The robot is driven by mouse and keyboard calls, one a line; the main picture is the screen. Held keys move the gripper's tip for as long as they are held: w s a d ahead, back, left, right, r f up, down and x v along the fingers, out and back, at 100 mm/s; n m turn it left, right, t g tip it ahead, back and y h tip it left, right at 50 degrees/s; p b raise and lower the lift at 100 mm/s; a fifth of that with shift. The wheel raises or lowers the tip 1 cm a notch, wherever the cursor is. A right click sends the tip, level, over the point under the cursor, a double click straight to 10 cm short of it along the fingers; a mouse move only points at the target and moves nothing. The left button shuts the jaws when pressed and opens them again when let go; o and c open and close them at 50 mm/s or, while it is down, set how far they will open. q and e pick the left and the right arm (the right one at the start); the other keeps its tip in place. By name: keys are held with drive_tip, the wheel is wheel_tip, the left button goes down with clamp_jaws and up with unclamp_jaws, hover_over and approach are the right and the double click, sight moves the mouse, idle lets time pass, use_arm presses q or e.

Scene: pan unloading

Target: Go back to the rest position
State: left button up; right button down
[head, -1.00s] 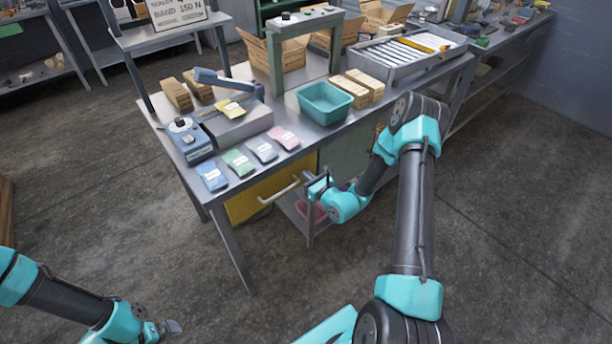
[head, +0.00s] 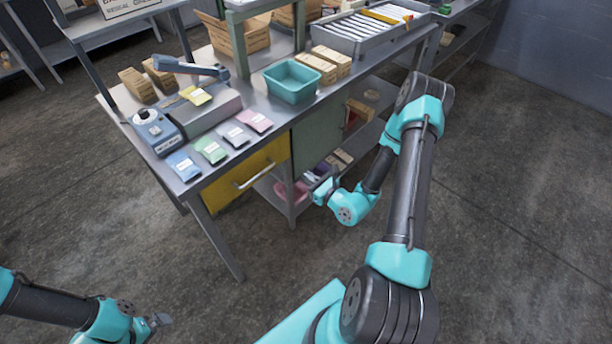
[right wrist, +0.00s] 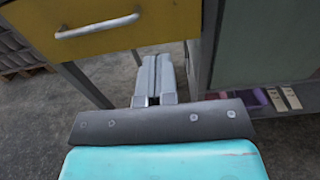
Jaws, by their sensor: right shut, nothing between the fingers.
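My right gripper (head: 322,186) is in the middle of the head view, in front of the workbench and below its top. In the right wrist view its two fingers (right wrist: 160,76) are together with nothing between them. It is apart from the handle (head: 255,173) of the yellow drawer (head: 240,187), to the right of it. My left gripper (head: 160,321) is low at the left, over the floor and away from the bench. It is small there, and I cannot tell whether its fingers are apart.
The workbench (head: 262,105) holds several coloured packets, a blue device (head: 155,131), a teal bin (head: 292,81) and a grey tray (head: 369,28). A green cabinet panel (head: 318,140) and lower shelves with small items are close to my right gripper. The floor in front is clear.

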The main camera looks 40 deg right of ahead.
drive_tip(key=shift+a, duration=0.1)
drive_tip(key=s+a+f+n+g+y, duration=0.1)
drive_tip(key=s+a+n+g+y, duration=0.45)
drive_tip(key=a, duration=0.35)
drive_tip(key=s+a+f+n+g+y, duration=0.1)
drive_tip(key=s+a+n+g+y, duration=0.45)
drive_tip(key=a, duration=0.35)
drive_tip(key=s+f+n+g+h, duration=0.5)
drive_tip(key=s+n+g, duration=0.5)
drive_tip(key=n, duration=0.1)
drive_tip(key=w+d+f+n+t+h, duration=0.1)
drive_tip(key=w+n+t+h, duration=0.3)
drive_tip(key=w+n, duration=0.6)
drive_tip(key=shift+w+f+n+h, duration=0.3)
drive_tip(key=shift+w+f+h, duration=0.1)
drive_tip(key=shift+f, duration=0.2)
